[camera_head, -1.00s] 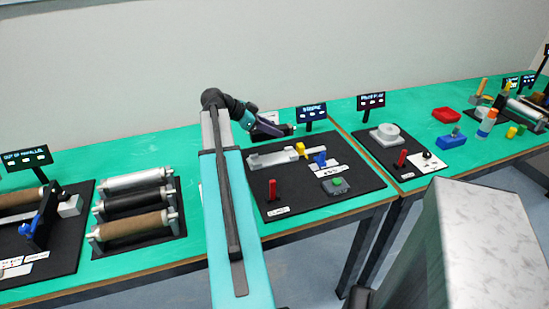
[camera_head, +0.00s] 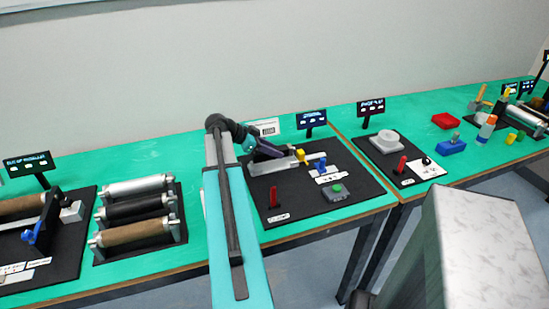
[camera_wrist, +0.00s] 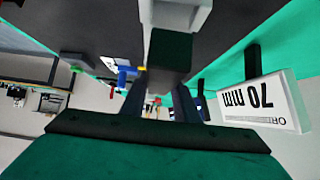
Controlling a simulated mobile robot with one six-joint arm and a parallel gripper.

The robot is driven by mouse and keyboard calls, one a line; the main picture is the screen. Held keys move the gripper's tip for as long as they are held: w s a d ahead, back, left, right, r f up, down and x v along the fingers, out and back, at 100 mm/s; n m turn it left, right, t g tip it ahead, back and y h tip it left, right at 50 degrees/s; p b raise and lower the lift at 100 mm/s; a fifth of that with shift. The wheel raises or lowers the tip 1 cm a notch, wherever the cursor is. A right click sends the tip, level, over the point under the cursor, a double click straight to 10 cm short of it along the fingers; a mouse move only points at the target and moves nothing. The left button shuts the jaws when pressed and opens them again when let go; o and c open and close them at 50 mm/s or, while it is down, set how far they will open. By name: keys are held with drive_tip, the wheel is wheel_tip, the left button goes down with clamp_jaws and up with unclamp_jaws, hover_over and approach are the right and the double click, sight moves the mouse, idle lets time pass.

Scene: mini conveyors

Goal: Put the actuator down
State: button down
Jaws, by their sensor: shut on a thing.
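My gripper (camera_head: 284,152) is low over the black mat of the middle station, by the long grey bar (camera_head: 262,166). In the wrist view, a dark green block (camera_wrist: 170,52) shows at the fingers of my gripper (camera_wrist: 163,98); I take it to be the actuator. Its end is close to a pale grey part (camera_wrist: 176,14), and I cannot tell whether they touch. The held thing is mostly hidden by my arm and gripper in the head view. A yellow piece (camera_head: 300,155) and a blue piece (camera_head: 320,163) are at the bar's right end.
A red lever (camera_head: 273,197) and a grey box with a green button (camera_head: 338,191) stand at the front of the black mat (camera_head: 300,203). A small sign (camera_head: 312,119) is behind. A white "70 mm" card (camera_wrist: 262,98) is close to the gripper.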

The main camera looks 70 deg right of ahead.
sight(274, 158)
drive_tip(key=shift+f+p, duration=0.4)
drive_tip(key=shift+f, duration=1.4)
drive_tip(key=c, duration=1.4)
unclamp_jaws()
drive_tip(key=shift+f, duration=0.1)
drive_tip(key=shift+o, duration=0.2)
drive_tip(key=shift+w+a, duration=0.1)
drive_tip(key=b+v, duration=0.2)
drive_tip(key=v, duration=1)
drive_tip(key=shift+b, duration=0.4)
